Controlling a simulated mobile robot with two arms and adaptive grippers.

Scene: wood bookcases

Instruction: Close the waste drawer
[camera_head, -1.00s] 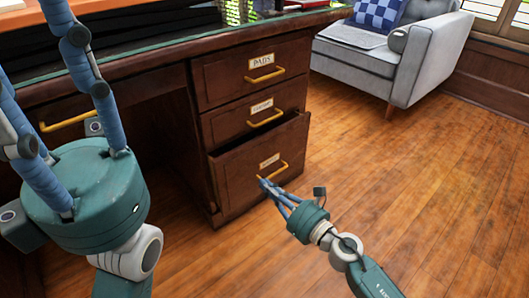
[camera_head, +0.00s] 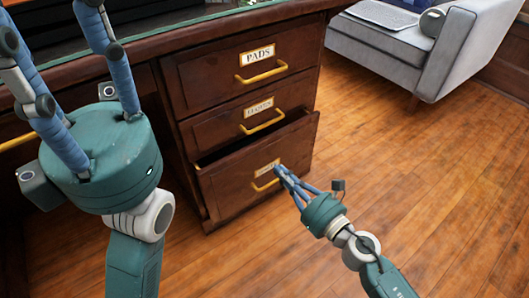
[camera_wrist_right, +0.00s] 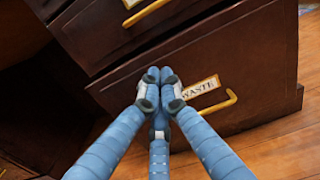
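The waste drawer (camera_head: 230,184) is the lowest of the three drawers in the dark wood desk and stands partly open, with a dark gap along its top. Its "WASTE" label (camera_wrist_right: 200,88) and yellow handle (camera_wrist_right: 218,104) show in the right wrist view. My right gripper (camera_head: 279,170) has its blue fingers together at the drawer front, beside the label; I cannot tell whether they touch the wood. It holds nothing that I can see. My left gripper (camera_head: 82,65) is raised in front of the desk at the left, fingers spread and pointing up, empty.
Two drawers above, the pads drawer (camera_head: 245,75) and a middle drawer (camera_head: 236,122), look shut. The desk top (camera_head: 195,27) overhangs them. A grey sofa (camera_head: 400,50) stands at the back right. The wood floor (camera_head: 430,170) between is clear.

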